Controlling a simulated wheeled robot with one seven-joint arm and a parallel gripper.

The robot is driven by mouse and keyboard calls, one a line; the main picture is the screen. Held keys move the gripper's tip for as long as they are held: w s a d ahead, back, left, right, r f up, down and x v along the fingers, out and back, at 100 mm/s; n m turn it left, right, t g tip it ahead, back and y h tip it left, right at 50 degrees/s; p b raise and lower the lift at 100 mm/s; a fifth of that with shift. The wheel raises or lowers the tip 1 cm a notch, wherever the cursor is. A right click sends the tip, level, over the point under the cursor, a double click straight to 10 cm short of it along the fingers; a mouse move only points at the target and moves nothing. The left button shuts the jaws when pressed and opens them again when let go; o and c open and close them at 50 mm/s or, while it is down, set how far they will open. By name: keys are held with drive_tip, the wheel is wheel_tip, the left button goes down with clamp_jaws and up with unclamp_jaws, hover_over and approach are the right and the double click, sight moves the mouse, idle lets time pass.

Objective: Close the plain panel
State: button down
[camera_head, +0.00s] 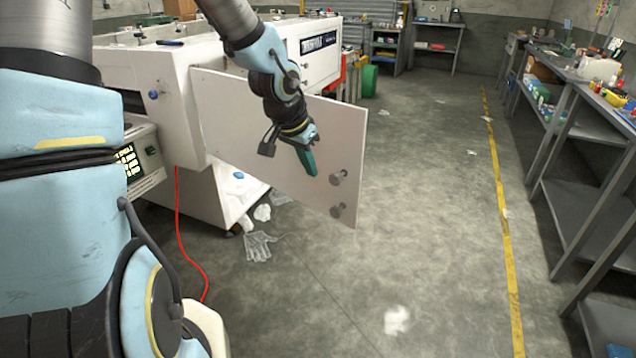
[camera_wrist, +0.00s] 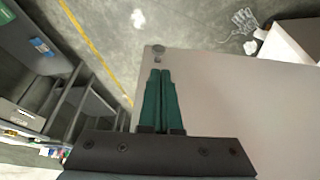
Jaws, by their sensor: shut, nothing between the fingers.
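The plain panel (camera_head: 235,120) is a flat, pale grey door on the side of a white machine. It stands swung out, away from the machine's body, with two round metal knobs (camera_head: 338,177) near its free edge. In the wrist view the panel (camera_wrist: 230,95) fills the right side, with a knob (camera_wrist: 158,50) at its corner. My gripper (camera_head: 311,172) has green fingers, shut and empty. It is in front of the panel's face, left of the knobs. The fingers also show in the wrist view (camera_wrist: 161,72), overlapping the panel near its edge. I cannot tell whether they touch it.
The white machine (camera_head: 140,65) stands behind the panel, with a control box (camera_head: 145,160) at its left. A red cable (camera_head: 180,230) and white gloves (camera_head: 260,246) lie on the floor. Grey workbenches (camera_head: 570,100) line the right, past a yellow floor line (camera_head: 497,185). The floor between is mostly clear.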

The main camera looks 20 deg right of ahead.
drive_tip(key=w+d+f+p, duration=0.1)
drive_tip(key=w+d+f, duration=0.2)
drive_tip(key=d+f, duration=0.3)
drive_tip(key=shift+w+f, duration=0.3)
drive_tip(key=shift+f, duration=0.5)
